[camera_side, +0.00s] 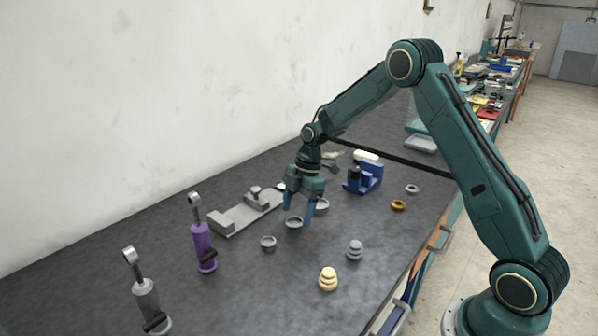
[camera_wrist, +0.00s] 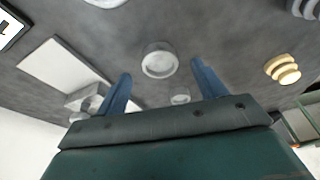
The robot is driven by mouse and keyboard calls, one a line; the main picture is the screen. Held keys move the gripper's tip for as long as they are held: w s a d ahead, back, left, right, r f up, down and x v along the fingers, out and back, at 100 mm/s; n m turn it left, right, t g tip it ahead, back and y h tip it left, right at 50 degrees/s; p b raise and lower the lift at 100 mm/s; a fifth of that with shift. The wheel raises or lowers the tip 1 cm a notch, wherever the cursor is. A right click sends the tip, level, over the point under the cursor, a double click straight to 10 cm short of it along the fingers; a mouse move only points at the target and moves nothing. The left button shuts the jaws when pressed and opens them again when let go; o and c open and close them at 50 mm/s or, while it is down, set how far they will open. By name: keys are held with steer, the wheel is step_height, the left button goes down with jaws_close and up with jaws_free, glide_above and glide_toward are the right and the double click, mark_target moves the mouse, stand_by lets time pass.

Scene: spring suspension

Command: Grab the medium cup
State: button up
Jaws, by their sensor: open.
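Three round grey cups stand in a row on the dark bench. The middle cup (camera_side: 294,222), of medium size, is below and close to my gripper (camera_side: 298,215). In the wrist view this cup (camera_wrist: 159,74) sits between and beyond my gripper's fingertips (camera_wrist: 161,67). My gripper points down with its blue fingers apart and empty. Contact with the cup cannot be told. The smaller cup (camera_side: 268,243) is nearer the side camera and also shows in the wrist view (camera_wrist: 180,98). The third cup (camera_side: 321,205) is farther back, partly behind the fingers.
A grey plate fixture (camera_side: 240,215) lies left of my gripper. A purple damper (camera_side: 204,247) and grey damper (camera_side: 147,297) stand at left. A yellow stacked part (camera_side: 328,280) and grey one (camera_side: 355,250) are in front. A blue fixture (camera_side: 366,178) and two rings are at right.

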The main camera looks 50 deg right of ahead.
mark_target(296, 221)
steer(key=shift+x, duration=1.3)
steer(key=c, duration=1.1)
steer(key=shift+r, duration=0.2)
step_height(296, 221, up, 20)
steer(key=shift+f, duration=0.15)
